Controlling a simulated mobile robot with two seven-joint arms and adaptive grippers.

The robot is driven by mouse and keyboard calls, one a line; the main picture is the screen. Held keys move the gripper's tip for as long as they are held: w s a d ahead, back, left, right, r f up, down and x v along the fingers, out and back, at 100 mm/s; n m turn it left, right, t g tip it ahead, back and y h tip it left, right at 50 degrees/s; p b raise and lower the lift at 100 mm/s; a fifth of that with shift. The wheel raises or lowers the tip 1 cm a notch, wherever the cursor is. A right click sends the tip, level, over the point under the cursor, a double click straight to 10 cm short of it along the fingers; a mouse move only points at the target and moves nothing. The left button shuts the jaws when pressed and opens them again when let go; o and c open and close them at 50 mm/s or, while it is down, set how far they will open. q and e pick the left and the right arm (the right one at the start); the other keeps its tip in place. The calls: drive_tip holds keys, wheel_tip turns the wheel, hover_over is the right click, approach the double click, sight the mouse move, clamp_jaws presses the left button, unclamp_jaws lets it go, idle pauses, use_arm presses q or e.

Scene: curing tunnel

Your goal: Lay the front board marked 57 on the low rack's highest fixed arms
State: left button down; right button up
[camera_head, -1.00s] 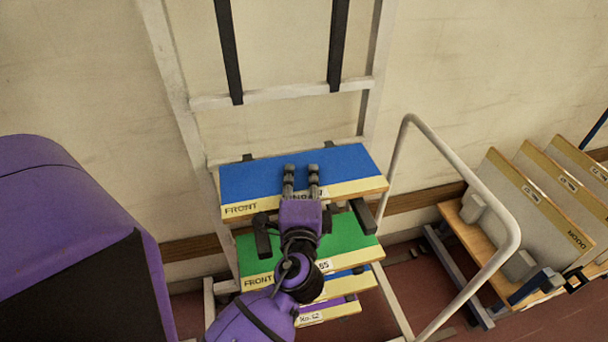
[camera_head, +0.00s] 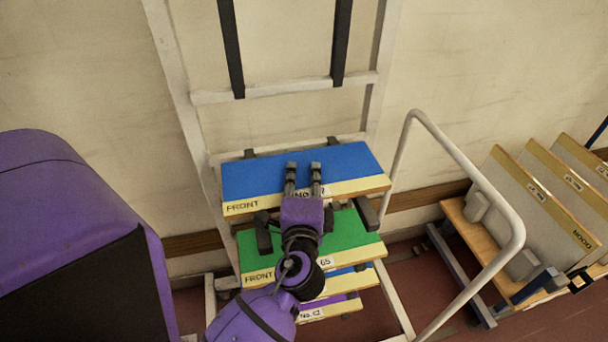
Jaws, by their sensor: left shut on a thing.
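The front board (camera_head: 250,180) has a blue top and a cream front edge marked FRONT. Its number label is partly covered by a finger; only "NO" and a 7 show. My left gripper (camera_head: 303,172) is shut on this board at the front edge, right of its middle, with its fingers over the blue top. The board lies level at the low rack (camera_head: 188,110), above a green board (camera_head: 345,232). Dark arm ends (camera_head: 365,212) show just below the blue board; I cannot tell whether it touches them. My right gripper is not in view.
More boards, one labelled No. 62 (camera_head: 312,314), sit below the green one. A pale tubular rail (camera_head: 465,165) rises at the right, before a wooden stand (camera_head: 463,222) with several door boards (camera_head: 535,205).

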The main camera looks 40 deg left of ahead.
use_arm(q)
drive_tip(key=shift+f, duration=0.15)
drive_tip(key=c, duration=1.6)
unclamp_jaws()
drive_tip(key=shift+c, duration=0.2)
drive_tip(key=shift+f, duration=0.15)
drive_tip(key=shift+v, duration=3.75)
